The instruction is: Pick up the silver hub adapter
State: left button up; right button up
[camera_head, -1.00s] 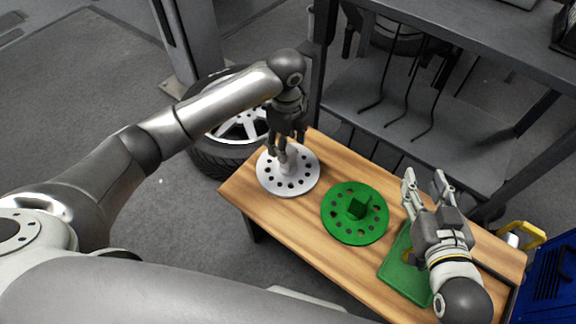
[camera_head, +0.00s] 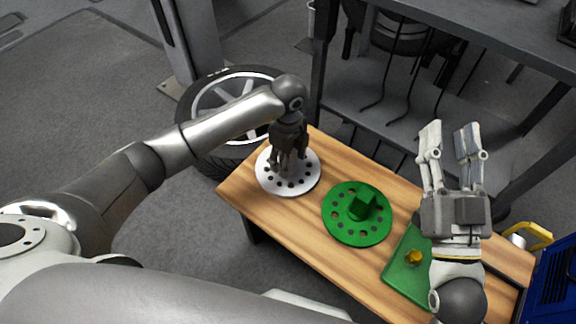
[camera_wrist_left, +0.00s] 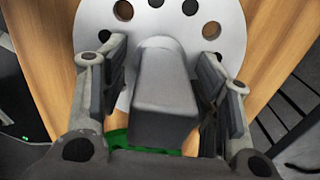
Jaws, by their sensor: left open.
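The silver hub adapter (camera_head: 308,182) is a pale disc with a ring of holes and a raised block in its middle. It lies flat at the left end of the wooden table. My left gripper (camera_head: 288,170) is over it, pointing down. In the left wrist view the adapter's disc (camera_wrist_left: 222,18) fills the top, and its block (camera_wrist_left: 165,100) stands between the two open fingers of my left gripper (camera_wrist_left: 163,85). A gap shows on the left of the block; contact on the right is hard to tell. My right gripper (camera_head: 450,145) is open and empty above the table's right part.
A green hub adapter (camera_head: 345,228) with a block lies in the middle of the wooden table (camera_head: 275,222). A green plate (camera_head: 402,280) with a yellow knob (camera_head: 415,257) lies under my right arm. A wheel (camera_head: 215,105) and a grey shelf (camera_head: 385,125) stand behind.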

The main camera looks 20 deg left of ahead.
pick_arm(q)
jog(key=shift+f, duration=0.35)
jog(key=shift+c, duration=0.2)
grip_shut()
jog(key=shift+r, duration=0.1)
